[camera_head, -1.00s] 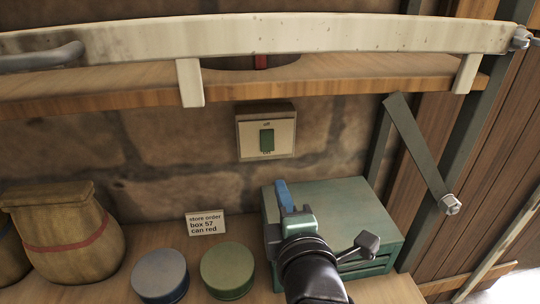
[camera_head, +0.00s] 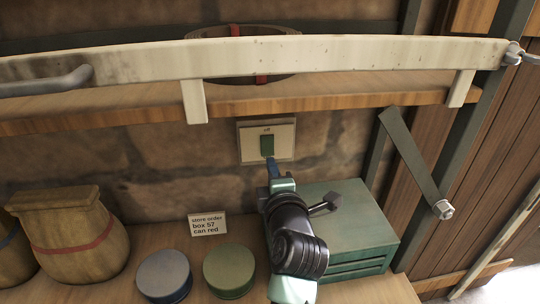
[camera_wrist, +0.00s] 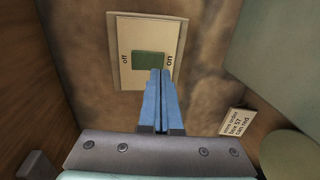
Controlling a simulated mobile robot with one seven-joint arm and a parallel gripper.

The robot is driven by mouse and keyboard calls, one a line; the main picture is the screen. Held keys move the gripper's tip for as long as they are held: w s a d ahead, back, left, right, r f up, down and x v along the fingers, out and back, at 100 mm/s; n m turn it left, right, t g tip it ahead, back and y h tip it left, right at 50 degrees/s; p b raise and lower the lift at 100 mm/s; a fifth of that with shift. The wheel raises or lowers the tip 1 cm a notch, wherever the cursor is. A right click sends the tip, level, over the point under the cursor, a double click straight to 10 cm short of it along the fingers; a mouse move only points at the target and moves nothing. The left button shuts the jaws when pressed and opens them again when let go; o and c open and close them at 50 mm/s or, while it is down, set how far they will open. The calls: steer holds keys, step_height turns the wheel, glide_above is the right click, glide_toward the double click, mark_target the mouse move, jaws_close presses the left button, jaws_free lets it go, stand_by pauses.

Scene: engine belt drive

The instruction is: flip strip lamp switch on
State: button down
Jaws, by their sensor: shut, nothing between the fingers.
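The switch (camera_head: 283,152) is a cream plate on the stone wall under the shelf, with a green rocker (camera_head: 267,144). Its "off" label is at the top in the head view. In the wrist view the switch plate (camera_wrist: 170,28) appears turned, with "off" left of the green rocker (camera_wrist: 146,58) and "on" right of it. My gripper (camera_head: 271,164) is shut and empty, its blue fingers pointing at the lower part of the switch. In the wrist view the fingertips (camera_wrist: 160,72) overlap the rocker's edge; whether they touch it I cannot tell.
A wooden shelf (camera_head: 330,105) with a long cream bar (camera_head: 350,50) runs above the switch. A green box (camera_head: 350,225) stands right of my arm. A blue can (camera_head: 164,272), a green can (camera_head: 229,268), a label card (camera_head: 207,225) and a sack (camera_head: 75,240) are at left.

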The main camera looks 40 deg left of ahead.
mark_target(268, 155)
steer(key=shift+p+x, duration=0.35)
steer(key=shift+x, duration=1.25)
steer(key=shift+f+b, duration=0.2)
steer(key=shift+b, duration=0.15)
steer(key=shift+w+a+r+b, duration=0.1)
steer(key=shift+w+b, duration=0.1)
steer(key=shift+b, duration=0.75)
steer(key=shift+s, duration=0.1)
